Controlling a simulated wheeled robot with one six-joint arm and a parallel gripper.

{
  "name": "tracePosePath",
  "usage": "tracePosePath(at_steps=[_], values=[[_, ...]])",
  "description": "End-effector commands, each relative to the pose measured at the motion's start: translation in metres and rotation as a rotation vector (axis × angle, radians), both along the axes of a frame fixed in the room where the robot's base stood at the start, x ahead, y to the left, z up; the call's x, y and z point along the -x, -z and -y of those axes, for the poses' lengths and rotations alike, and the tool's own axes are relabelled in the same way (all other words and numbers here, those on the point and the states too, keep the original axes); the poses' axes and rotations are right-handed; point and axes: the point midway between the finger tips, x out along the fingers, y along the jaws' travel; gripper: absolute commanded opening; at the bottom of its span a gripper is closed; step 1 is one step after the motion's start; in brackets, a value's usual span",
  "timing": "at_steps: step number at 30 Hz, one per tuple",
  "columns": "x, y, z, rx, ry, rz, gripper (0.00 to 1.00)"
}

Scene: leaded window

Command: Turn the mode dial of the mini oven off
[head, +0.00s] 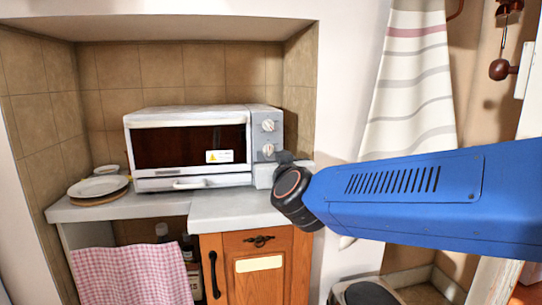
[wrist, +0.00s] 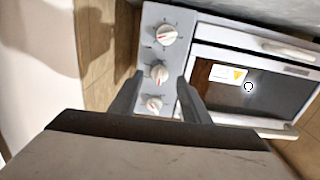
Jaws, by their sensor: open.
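The mini oven (head: 190,117) is white with a grey control panel (head: 269,113) on its right side. In the head view two pale dials show, an upper one (head: 268,125) and a middle one (head: 268,149); my gripper (head: 284,158) hides the panel's lower part. I cannot tell which is the mode dial, or whether a finger touches.
The oven stands on a grey counter (head: 232,212) in a tiled niche. Plates (head: 98,186) sit at its left. A wooden cabinet (head: 267,278) and a pink checked cloth (head: 130,276) are below. A striped towel (head: 410,85) hangs at the right. The oven's door handle (head: 203,183) protrudes in front.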

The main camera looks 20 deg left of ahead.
Motion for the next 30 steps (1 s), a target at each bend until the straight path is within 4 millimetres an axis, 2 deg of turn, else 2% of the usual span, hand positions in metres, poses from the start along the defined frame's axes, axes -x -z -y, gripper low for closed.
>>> tracePosePath(at_steps=[3, 18, 24, 30], values=[[0.021, -0.001, 0.012, -0.002, -0.002, 0.001, 0.43], [0.096, 0.000, 0.058, 0.000, -0.002, 0.000, 0.43], [0.116, 0.000, 0.070, -0.001, -0.001, -0.001, 0.43], [0.122, 0.001, 0.074, 0.001, -0.001, -0.001, 0.43]])
